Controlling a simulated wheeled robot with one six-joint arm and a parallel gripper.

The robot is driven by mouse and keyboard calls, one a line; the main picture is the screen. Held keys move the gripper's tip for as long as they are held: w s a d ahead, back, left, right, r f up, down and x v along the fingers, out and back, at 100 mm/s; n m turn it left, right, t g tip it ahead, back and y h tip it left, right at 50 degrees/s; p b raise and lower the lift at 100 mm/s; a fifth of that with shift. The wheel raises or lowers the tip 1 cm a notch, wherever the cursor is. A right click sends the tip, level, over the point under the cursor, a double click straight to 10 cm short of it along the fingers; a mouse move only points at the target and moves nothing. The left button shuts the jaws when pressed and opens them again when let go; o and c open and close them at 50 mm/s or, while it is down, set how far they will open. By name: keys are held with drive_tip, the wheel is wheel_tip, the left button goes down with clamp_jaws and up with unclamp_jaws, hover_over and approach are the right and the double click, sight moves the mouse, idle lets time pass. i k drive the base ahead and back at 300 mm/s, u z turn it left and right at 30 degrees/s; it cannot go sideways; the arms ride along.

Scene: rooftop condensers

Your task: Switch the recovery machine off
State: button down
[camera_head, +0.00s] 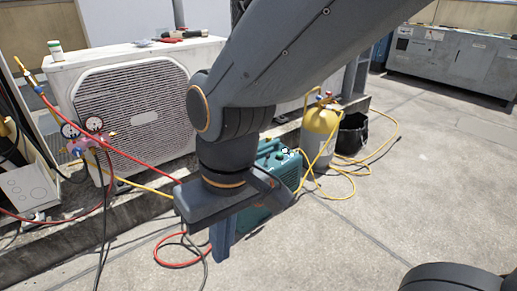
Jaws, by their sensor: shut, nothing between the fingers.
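The recovery machine (286,165) is a teal box on the rooftop floor near the middle of the view, beside a yellow-topped cylinder. Its top carries dark fittings, with a small black-and-white detail near the right. My arm and gripper cover its left and front parts, and I cannot make out its switch or the switch's position. My gripper (224,246) points downward in front of the machine, to its lower left in the picture. It is shut and empty. I cannot tell its exact distance from the machine.
A white condenser (135,105) stands behind at left, with tools on top. A gauge manifold (88,138) hangs before it. Red and yellow hoses cross the floor near my gripper. The grey-yellow cylinder (319,130) and black bucket (352,134) stand right. Open concrete lies at right.

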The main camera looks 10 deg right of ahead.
sight(267, 156)
drive_tip(key=z, duration=0.05)
drive_tip(key=k, duration=0.65)
drive_tip(key=u, duration=0.45)
drive_tip(key=i, duration=1.15)
drive_tip(key=z, duration=0.7)
drive_tip(key=i, duration=0.45)
drive_tip(key=z, duration=0.4)
